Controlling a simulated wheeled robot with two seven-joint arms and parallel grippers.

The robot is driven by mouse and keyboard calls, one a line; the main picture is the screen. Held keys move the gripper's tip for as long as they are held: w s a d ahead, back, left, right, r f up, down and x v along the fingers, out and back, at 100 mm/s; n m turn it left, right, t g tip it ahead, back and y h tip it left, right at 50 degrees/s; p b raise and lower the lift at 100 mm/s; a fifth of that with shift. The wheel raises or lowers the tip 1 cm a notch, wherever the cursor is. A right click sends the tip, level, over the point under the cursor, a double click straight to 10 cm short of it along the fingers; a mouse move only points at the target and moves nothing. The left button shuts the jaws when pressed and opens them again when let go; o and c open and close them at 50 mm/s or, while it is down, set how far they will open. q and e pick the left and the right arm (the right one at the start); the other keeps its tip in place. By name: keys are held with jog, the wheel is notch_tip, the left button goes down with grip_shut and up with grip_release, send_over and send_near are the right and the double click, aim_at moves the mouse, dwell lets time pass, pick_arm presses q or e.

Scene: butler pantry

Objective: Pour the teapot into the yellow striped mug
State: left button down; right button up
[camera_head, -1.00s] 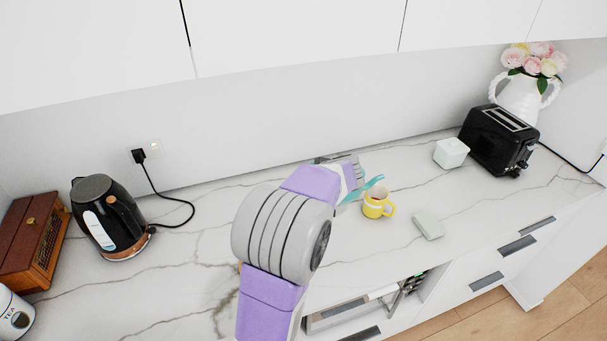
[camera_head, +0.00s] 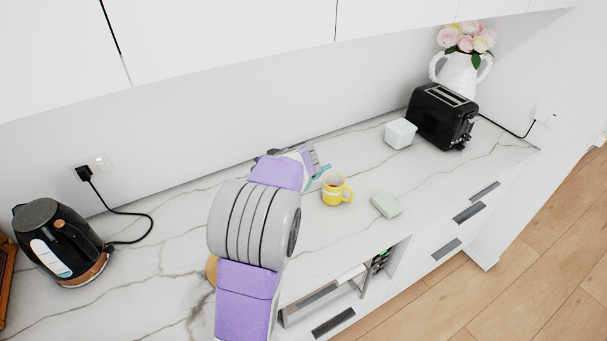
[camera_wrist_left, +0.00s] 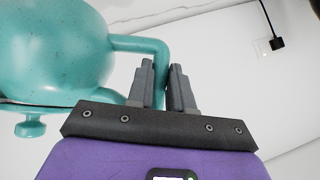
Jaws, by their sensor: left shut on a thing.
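My left gripper (camera_head: 314,160) is shut on the handle of the teal teapot (camera_wrist_left: 60,45). In the left wrist view the fingers (camera_wrist_left: 165,85) close around the handle, and the teapot's round body fills the upper left with its lid knob toward the bottom. In the head view my arm hides most of the teapot; only a small teal piece (camera_head: 323,171) shows, just left of the mug. The yellow striped mug (camera_head: 337,192) stands upright on the counter, its handle to the right. Its inside looks reddish brown; the level is unclear. My right gripper is out of view.
A pale green block (camera_head: 385,205) lies right of the mug. A white box (camera_head: 400,134), a black toaster (camera_head: 443,117) and a flower vase (camera_head: 460,72) stand farther back right. A black kettle (camera_head: 60,243) stands at left.

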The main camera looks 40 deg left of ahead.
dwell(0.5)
pick_arm(q)
jog(key=shift+d+f+b, duration=0.15)
jog(key=shift+f+b, duration=0.55)
jog(key=shift+b, duration=0.1)
jog(key=shift+w+d+r+m+g+y+p, duration=0.1)
jog(key=shift+w+r+m+g+y+p, duration=0.1)
jog(key=shift+r, duration=0.25)
jog(key=shift+w+d+r+m+g+y+p, duration=0.1)
jog(key=shift+w+r+g+p, duration=0.1)
jog(key=shift+r, duration=0.2)
jog(key=shift+f, duration=0.1)
dwell(0.8)
jog(key=shift+s+f+b, duration=0.15)
jog(key=shift+b, duration=0.3)
jog(key=shift+s+a+f+b, duration=0.1)
jog(key=shift+f+b, duration=0.05)
jog(key=shift+b, duration=0.25)
